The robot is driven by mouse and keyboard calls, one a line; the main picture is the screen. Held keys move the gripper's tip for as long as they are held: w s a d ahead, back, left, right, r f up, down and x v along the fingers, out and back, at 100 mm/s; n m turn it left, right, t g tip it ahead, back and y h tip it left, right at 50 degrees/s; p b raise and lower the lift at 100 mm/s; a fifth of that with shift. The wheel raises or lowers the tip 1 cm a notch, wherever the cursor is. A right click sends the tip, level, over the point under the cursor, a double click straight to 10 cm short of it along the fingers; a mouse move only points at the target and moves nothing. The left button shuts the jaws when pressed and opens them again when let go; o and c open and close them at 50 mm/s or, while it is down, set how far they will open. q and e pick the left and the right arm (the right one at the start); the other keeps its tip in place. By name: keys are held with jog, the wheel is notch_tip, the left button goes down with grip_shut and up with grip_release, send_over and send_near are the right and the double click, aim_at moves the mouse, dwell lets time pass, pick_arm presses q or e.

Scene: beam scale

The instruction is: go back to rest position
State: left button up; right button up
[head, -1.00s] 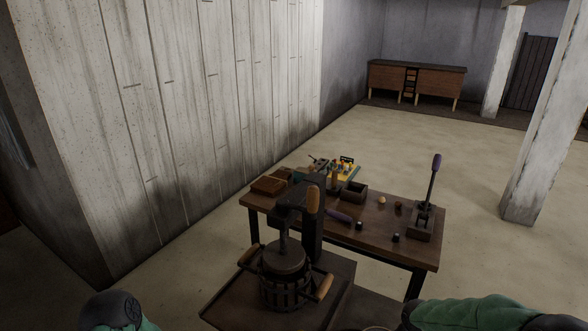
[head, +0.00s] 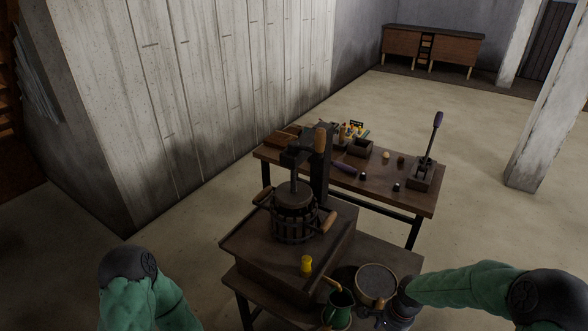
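My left arm shows at the lower left as a green link with a dark joint. Its gripper is out of the picture. My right arm comes in from the right, and its green forearm reaches left to a dark wrist over the near table (head: 262,290). My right gripper (head: 394,318) is small and dark at the bottom edge, beside a round pale-topped vessel (head: 376,281); its fingers are too unclear to tell open from shut. A green jug (head: 339,306) stands left of it. A yellow piece (head: 306,265) stands on the press base's near edge.
A dark screw press (head: 295,215) with wooden handles stands on the near table. Behind it, a workbench (head: 400,193) carries a purple-handled lever tool (head: 431,150), a small open box (head: 362,148) and small pieces. A wall runs along the left. Floor is clear at the right.

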jog(key=s+a+f+n+y, duration=0.2)
jog(key=s+a+f+n, duration=0.8)
jog(key=s+a+f, duration=0.3)
jog(key=a, duration=0.3)
jog(key=shift+a+y, duration=0.25)
jog(key=shift+y, duration=0.15)
jog(key=shift+s, duration=0.1)
